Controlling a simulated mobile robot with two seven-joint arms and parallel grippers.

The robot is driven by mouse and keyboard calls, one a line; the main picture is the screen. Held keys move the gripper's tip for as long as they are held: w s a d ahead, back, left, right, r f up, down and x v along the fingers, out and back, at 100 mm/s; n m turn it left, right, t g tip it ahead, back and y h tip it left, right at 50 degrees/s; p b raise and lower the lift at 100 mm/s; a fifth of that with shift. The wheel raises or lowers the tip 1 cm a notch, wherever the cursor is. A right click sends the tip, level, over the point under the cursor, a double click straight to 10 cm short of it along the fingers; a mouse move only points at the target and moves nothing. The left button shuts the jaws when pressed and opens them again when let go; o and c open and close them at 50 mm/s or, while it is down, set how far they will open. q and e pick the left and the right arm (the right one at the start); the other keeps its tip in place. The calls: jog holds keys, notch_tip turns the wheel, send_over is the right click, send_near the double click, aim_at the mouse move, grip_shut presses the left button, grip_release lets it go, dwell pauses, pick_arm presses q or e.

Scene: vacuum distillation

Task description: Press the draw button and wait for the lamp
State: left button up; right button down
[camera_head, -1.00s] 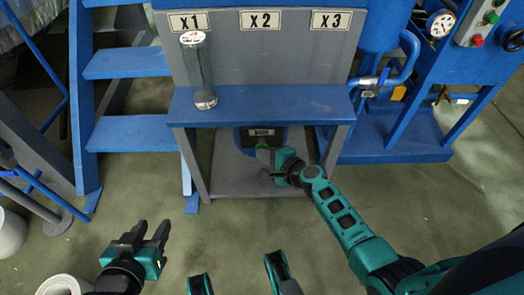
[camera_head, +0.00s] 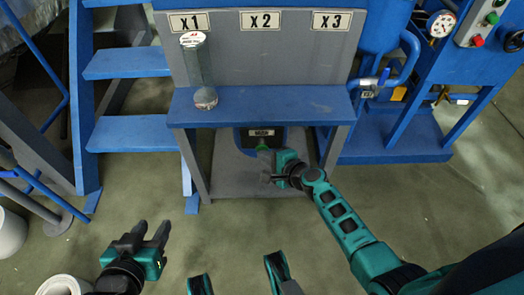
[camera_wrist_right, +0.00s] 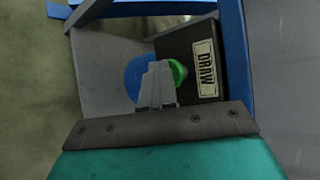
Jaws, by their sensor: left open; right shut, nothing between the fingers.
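The dark draw box (camera_wrist_right: 191,58) with its DRAW label (camera_wrist_right: 205,68) sits under the blue shelf; its label also shows in the head view (camera_head: 262,132). The round green button (camera_wrist_right: 179,72) is on the box, partly hidden behind my right gripper's fingers. My right gripper (camera_head: 266,164) is shut and empty, its fingertips (camera_wrist_right: 158,72) close to the button. I cannot tell whether they touch it. My left gripper (camera_head: 152,232) is open and empty above the floor at lower left. I cannot make out a lit lamp.
A glass cylinder (camera_head: 200,70) stands on the blue shelf (camera_head: 270,104) below the X1 sign (camera_head: 188,22). X2 and X3 signs are beside it. Blue steps (camera_head: 128,62) stand left; a blue frame with a gauge (camera_head: 440,23) and control box (camera_head: 481,24) stands right. Front floor is open.

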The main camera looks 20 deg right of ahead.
pick_arm(q)
jog(key=shift+r, duration=0.3)
pick_arm(e)
jog(key=shift+s+a, duration=0.3)
jog(key=shift+s, duration=0.6)
jog(key=shift+s+a, duration=0.25)
jog(key=shift+s, duration=0.65)
jog(key=shift+s+a, duration=0.3)
jog(key=shift+s, duration=0.6)
jog(key=shift+f, duration=0.1)
